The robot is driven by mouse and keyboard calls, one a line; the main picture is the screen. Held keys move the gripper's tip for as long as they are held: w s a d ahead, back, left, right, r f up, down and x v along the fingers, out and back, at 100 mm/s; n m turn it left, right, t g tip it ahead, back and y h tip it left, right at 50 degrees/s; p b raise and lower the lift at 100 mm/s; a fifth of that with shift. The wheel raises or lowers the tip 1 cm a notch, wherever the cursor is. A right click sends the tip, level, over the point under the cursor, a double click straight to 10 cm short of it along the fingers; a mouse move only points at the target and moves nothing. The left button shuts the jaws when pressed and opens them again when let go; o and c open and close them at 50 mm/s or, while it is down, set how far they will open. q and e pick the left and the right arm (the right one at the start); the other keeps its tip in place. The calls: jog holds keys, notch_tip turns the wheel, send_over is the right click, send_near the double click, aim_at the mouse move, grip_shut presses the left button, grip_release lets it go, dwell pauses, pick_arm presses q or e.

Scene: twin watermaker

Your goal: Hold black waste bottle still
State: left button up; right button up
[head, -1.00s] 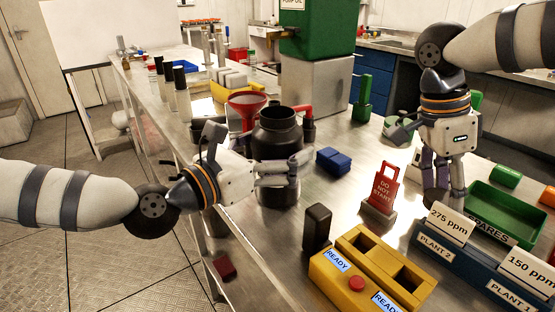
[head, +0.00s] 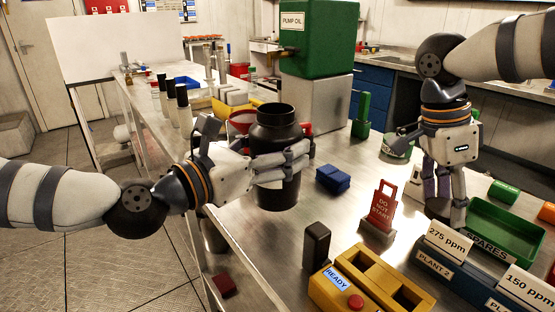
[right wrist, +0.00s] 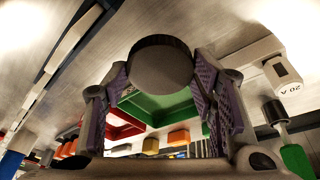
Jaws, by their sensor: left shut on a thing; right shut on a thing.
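The black waste bottle (head: 276,132) is upright and open-mouthed at the left part of the bench in the head view. My left gripper (head: 287,167) is shut on its body from the left, with its fingers across the near side. I cannot tell whether the bottle's base touches the bench. My right gripper (head: 446,196) points down at the right, by the green tray, and is shut on a dark round-ended thing (head: 437,206). In the right wrist view this thing's flat round end (right wrist: 160,66) shows between the purple finger pads of my right gripper (right wrist: 163,95).
A blue block (head: 333,178), a red DO NOT START sign (head: 381,205), a black block (head: 316,245) and a yellow holder (head: 385,270) stand nearby. A green SPARES tray (head: 510,232) is at right.

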aim_at(275, 117)
pick_arm(q)
jog(key=s+r, duration=0.1)
jog(key=r, duration=0.1)
jog(key=s+r, duration=0.1)
jog(key=r, duration=0.1)
jog(key=s+a+r+p, duration=0.1)
jog(key=r, duration=0.1)
jog(key=shift+s, duration=0.4)
pick_arm(e)
jog(key=shift+t, duration=0.3)
jog(key=r, duration=0.4)
jog(key=shift+s+r, duration=0.2)
jog(key=shift+s, duration=0.1)
pick_arm(q)
jog(key=s+a+r+p, duration=0.1)
jog(key=s+a+r, duration=0.1)
jog(key=s, duration=0.6)
jog(key=shift+s+a+r, duration=0.2)
jog(key=shift+a+r, duration=0.1)
jog(key=shift+r, duration=0.1)
pick_arm(e)
jog(key=shift+t, duration=0.4)
jog(key=r, duration=0.4)
jog(key=shift+s+r, duration=0.15)
jog(key=shift+s, duration=0.2)
